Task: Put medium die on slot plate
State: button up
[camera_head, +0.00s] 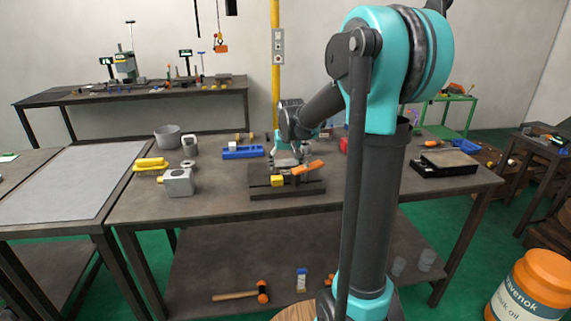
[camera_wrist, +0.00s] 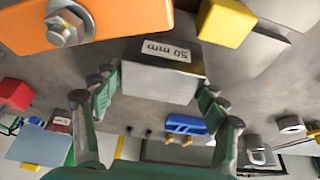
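A grey block labelled "50 mm" (camera_wrist: 160,80), which I take to be the medium die, lies between the fingers of my gripper (camera_wrist: 160,95) in the wrist view. The finger pads meet its two sides, so the gripper appears shut on it. In the head view my gripper (camera_head: 287,157) is low over a dark fixture (camera_head: 290,194), which may be the slot plate; the block is hard to make out there. An orange lever (camera_head: 308,167) and a yellow block (camera_head: 277,180) sit beside the gripper. The lever (camera_wrist: 90,22) and yellow block (camera_wrist: 226,22) flank it in the wrist view.
A black tray (camera_head: 445,163) lies at right. The bench front left of the fixture is clear.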

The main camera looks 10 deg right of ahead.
jog(key=shift+o, duration=1.1)
jog(key=v, duration=1.2)
jog(key=s+d+f, duration=0.1)
jog(key=s+f, duration=0.3)
jog(key=s+d+f, duration=0.1)
jog(key=s+f, duration=0.4)
jog(key=s+d+f, duration=0.1)
jog(key=s+f, duration=0.3)
jog(key=shift+s+f, duration=0.2)
jog(key=shift+s, duration=0.05)
jog(key=s+d+f, duration=0.1)
jog(key=s+f, duration=0.8)
jog(key=s, duration=0.3)
jog(key=shift+s+f, duration=0.15)
jog(key=shift+f, duration=0.25)
